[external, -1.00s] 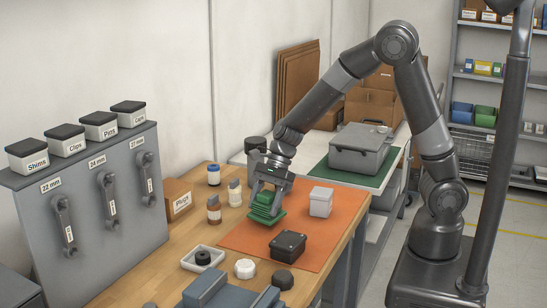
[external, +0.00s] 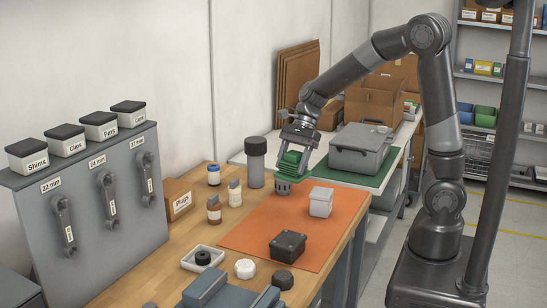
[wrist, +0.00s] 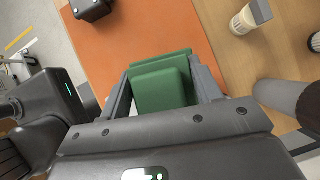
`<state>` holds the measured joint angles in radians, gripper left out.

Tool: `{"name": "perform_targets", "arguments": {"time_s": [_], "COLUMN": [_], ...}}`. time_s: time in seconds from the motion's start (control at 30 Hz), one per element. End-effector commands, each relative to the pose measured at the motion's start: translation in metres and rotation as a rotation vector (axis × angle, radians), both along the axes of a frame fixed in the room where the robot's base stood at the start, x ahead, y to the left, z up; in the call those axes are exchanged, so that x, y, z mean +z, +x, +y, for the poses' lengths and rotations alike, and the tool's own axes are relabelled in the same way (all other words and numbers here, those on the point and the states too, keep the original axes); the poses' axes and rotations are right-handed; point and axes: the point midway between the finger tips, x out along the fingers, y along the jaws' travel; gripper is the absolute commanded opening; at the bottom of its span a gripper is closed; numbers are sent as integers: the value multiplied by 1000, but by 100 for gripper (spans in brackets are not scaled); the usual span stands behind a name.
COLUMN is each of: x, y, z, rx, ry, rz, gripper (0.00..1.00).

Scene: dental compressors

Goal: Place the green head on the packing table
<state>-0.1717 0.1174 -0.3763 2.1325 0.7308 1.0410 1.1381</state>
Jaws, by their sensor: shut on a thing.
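The green head (external: 289,163) is a ribbed green block; it also shows in the wrist view (wrist: 160,88). My gripper (external: 293,148) is shut on it, with one finger on each side in the wrist view. It holds the head above the far end of the orange mat (external: 258,225). A small dark grey round piece (external: 283,187) shows right under the head; I cannot tell whether it belongs to it. The packing table (external: 238,159) appears to be the white-topped one behind the wooden bench, with a green mat (external: 345,178).
A grey lidded case (external: 361,152) stands on the green mat, with cardboard boxes (external: 372,105) behind. A tall dark cylinder (external: 256,165) stands left of my gripper. A light grey box (external: 321,202) and a dark box (external: 287,245) sit on the orange mat.

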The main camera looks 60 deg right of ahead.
Motion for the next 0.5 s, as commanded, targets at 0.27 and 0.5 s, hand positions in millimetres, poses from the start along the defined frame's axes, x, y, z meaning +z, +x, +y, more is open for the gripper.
{"name": "perform_targets", "arguments": {"time_s": [0.27, 0.5], "x": [40, 92], "y": [1, 1], "z": [0, 0], "rx": [0, -1], "ry": [0, 0], "rz": [-9, -7], "gripper": [11, 11]}}
